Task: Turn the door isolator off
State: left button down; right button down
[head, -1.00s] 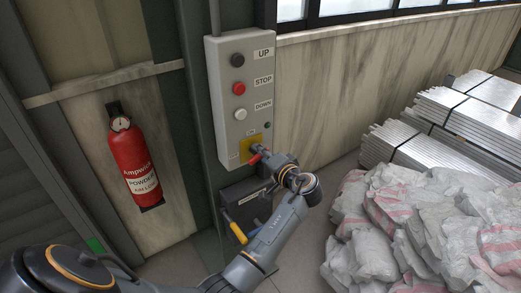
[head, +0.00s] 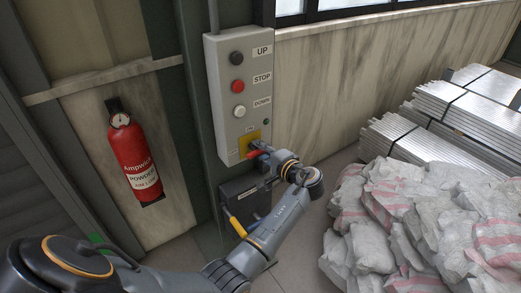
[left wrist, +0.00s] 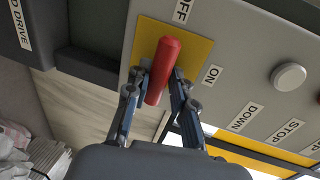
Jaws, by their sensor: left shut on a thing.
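The door isolator is a red handle (head: 254,154) on a yellow plate (head: 242,147) at the bottom of the grey control box (head: 224,128). In the left wrist view the red handle (left wrist: 166,58) stands out from the yellow plate (left wrist: 198,48), with an OFF label (left wrist: 182,10) above it and an ON label (left wrist: 213,75) to its right. My left gripper (left wrist: 161,82) is shut on the handle, one finger on each side. In the head view my left gripper (head: 264,152) partly hides the handle and plate. My right gripper is not in view.
UP, STOP and DOWN buttons (head: 238,86) sit above the isolator. A fire extinguisher (head: 134,155) hangs at left. White sacks (head: 400,220) and stacked metal sheets (head: 430,130) fill the floor at right.

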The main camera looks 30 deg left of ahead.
pick_arm(q)
jog(key=c, duration=1.1)
grip_release()
jog(key=shift+w+d, duration=0.1)
jog(key=v, duration=0.7)
jog(key=shift+d+r, duration=0.1)
jog(key=shift+d, duration=0.1)
